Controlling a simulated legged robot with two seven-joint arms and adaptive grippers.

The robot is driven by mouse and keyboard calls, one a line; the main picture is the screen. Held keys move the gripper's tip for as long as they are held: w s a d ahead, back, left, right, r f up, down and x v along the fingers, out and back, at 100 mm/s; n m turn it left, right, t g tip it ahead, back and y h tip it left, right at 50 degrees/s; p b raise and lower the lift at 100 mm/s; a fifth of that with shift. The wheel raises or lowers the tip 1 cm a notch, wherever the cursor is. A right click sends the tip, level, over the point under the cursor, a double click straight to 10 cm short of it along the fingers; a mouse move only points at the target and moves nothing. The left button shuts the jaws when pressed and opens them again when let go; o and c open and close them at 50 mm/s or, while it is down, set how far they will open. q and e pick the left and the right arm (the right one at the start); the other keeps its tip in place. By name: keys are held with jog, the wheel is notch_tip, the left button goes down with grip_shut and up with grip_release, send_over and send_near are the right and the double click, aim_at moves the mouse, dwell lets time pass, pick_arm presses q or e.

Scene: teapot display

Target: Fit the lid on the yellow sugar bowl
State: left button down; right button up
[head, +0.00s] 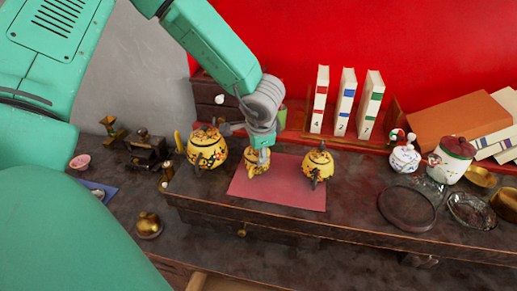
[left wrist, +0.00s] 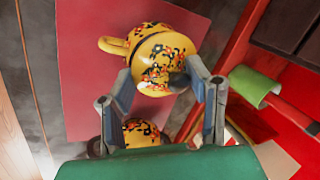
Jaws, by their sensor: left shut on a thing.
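My left gripper (head: 260,148) points down over the pink mat and is shut on a yellow flowered piece, which looks like the lid (left wrist: 166,66). In the left wrist view it sits between the fingertips, with a dark spot like a knob on it. A yellow bowl (left wrist: 150,32) with a loop handle shows right behind it; I cannot tell whether lid and bowl touch. In the head view a yellow flowered pot (head: 257,161) is under the fingers, partly hidden. Another yellow pot (head: 318,162) with a dark knob stands at the mat's right. My right gripper is not in view.
A larger yellow teapot (head: 207,148) stands left of the pink mat (head: 290,194). Upright books (head: 346,102) and a green cup (left wrist: 252,86) are behind. Jars, glass dishes and a dark round tray (head: 406,209) fill the right. The mat's front is clear.

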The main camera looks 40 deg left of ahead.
pick_arm(q)
jog(key=shift+s+f+p, duration=0.2)
jog(key=shift+f+p, duration=0.1)
jog(key=c, duration=1.1)
grip_release()
jog(key=shift+c, duration=0.2)
jog(key=o, duration=0.4)
jog(key=shift+f, duration=0.1)
jog(key=shift+w+a+f, duration=0.15)
jog(key=shift+w, duration=0.15)
jog(key=shift+a, duration=0.15)
jog(key=shift+r, duration=0.2)
jog(key=shift+v, duration=5.7)
